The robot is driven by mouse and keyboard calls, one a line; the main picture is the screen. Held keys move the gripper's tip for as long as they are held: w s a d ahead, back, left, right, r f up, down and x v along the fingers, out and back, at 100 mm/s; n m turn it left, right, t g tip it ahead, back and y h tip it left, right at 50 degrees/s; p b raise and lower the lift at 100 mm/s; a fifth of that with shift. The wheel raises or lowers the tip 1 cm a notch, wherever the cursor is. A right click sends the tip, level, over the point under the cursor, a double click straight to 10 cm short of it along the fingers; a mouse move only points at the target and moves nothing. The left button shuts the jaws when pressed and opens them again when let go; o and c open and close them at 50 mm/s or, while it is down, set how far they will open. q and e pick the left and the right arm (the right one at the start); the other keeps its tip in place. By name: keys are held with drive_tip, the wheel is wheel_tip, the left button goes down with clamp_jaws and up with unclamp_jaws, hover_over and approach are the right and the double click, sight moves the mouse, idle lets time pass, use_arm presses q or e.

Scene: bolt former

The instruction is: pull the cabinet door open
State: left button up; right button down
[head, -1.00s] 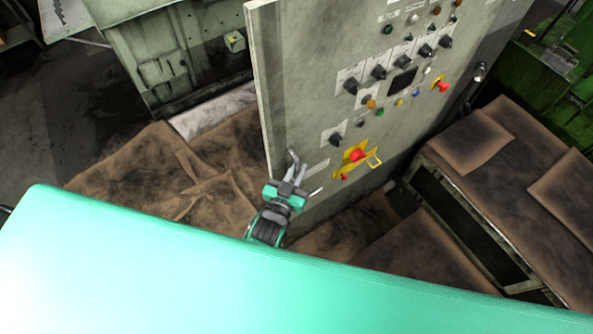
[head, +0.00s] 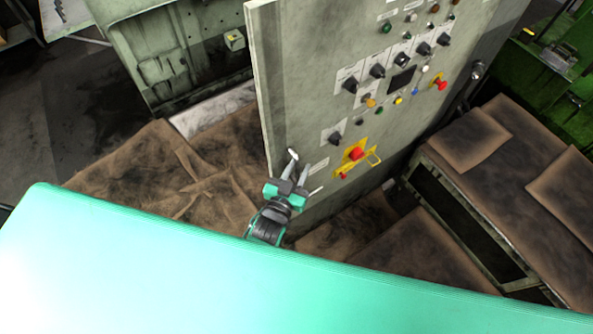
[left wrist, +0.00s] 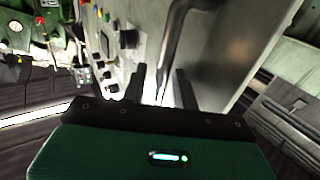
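The grey cabinet door (head: 300,100) stands upright in the head view, with knobs, buttons and a red emergency stop on its face. My left gripper (head: 298,160) is at the door's lower left part, fingers pointing up toward it. In the left wrist view, the grey door face (left wrist: 225,50) carries a long dark handle (left wrist: 175,40). The lower end of the handle lies between the two spread fingers of my left gripper (left wrist: 161,85), with a gap visible beside it. I cannot tell whether a finger touches it. The handle is hard to make out in the head view. My right gripper is out of view.
A bench with brown sheets (head: 500,200) stands right of the door. Brown sheets (head: 150,170) also cover the floor to the left. A green-grey machine (head: 160,60) stands behind at the left. My own turquoise body fills the lower part of the head view.

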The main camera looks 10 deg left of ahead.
use_arm(q)
drive_tip(key=shift+s+a+f, duration=0.15)
drive_tip(key=shift+s+f, duration=0.05)
drive_tip(key=shift+s, duration=0.25)
drive_tip(key=s+a+b, duration=0.2)
drive_tip(key=s+b, duration=0.1)
drive_tip(key=s, duration=0.9)
drive_tip(key=shift+s+r+b, duration=0.2)
drive_tip(key=shift+s+b, duration=0.15)
drive_tip(key=s+a+f+g, duration=0.1)
drive_tip(key=s+f+g, duration=0.3)
drive_tip(key=f, duration=1.2)
drive_tip(key=s+f+g, duration=0.4)
drive_tip(key=f, duration=1.1)
drive_tip(key=s+a+f+g+y, duration=0.1)
drive_tip(key=s+a+f+g, duration=0.3)
drive_tip(key=s+f, duration=0.5)
drive_tip(key=s+a+f+g+y, duration=0.1)
drive_tip(key=s+a+f+g, duration=0.3)
drive_tip(key=s+a+f, duration=0.4)
drive_tip(key=s+f, duration=0.1)
drive_tip(key=s, duration=0.2)
drive_tip(key=shift+f+m+g+y, duration=0.15)
drive_tip(key=shift+m+g+y, duration=0.15)
drive_tip(key=shift+g+y, duration=0.1)
